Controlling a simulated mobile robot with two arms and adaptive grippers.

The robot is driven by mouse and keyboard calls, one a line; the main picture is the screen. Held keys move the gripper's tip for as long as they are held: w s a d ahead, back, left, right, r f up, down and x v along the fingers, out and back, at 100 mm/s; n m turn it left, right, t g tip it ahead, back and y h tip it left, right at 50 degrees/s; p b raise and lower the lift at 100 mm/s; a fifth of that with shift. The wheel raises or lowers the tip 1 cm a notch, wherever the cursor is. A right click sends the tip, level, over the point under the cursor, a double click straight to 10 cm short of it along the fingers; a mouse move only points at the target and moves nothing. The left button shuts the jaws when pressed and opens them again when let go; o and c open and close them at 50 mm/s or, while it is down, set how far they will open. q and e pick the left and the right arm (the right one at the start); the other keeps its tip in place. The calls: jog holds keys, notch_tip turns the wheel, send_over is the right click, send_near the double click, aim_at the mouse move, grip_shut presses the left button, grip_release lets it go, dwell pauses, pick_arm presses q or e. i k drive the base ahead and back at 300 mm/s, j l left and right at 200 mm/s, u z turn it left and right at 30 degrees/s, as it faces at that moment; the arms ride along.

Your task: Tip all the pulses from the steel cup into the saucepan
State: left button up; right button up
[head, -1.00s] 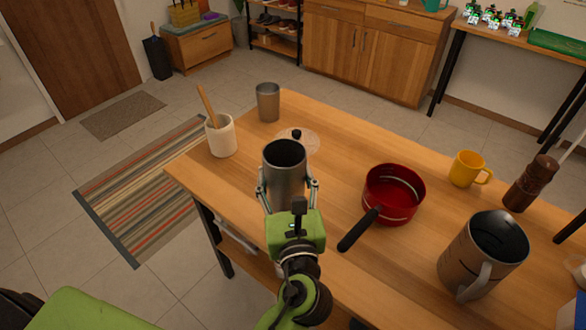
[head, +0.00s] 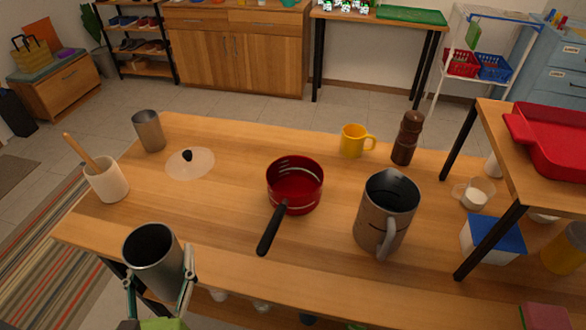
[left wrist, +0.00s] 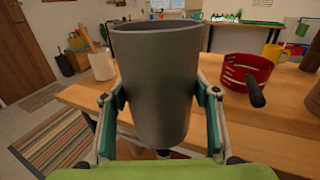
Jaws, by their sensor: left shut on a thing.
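My left gripper (head: 160,282) is shut on a steel cup (head: 152,256) at the lower left of the head view. The cup is about upright, in front of the table's near edge. In the left wrist view the cup (left wrist: 156,90) fills the middle, with a finger on each side. Its inside looks dark and I cannot make out pulses in it. The red saucepan (head: 295,187) stands on the table to the right of the cup, its black handle pointing towards me. It also shows in the left wrist view (left wrist: 246,73). My right gripper is not in view.
Another steel cup (head: 149,131), a utensil crock (head: 107,181) and a clear lid (head: 189,164) stand at left. A large metal jug (head: 386,212), yellow mug (head: 352,141) and brown mill (head: 407,138) stand right of the saucepan.

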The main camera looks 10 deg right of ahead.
aim_at(295, 182)
jog(key=j+z, duration=0.2)
jog(key=j, duration=0.6)
jog(key=z, duration=1)
jog(key=i+j, duration=0.2)
jog(key=i, duration=0.25)
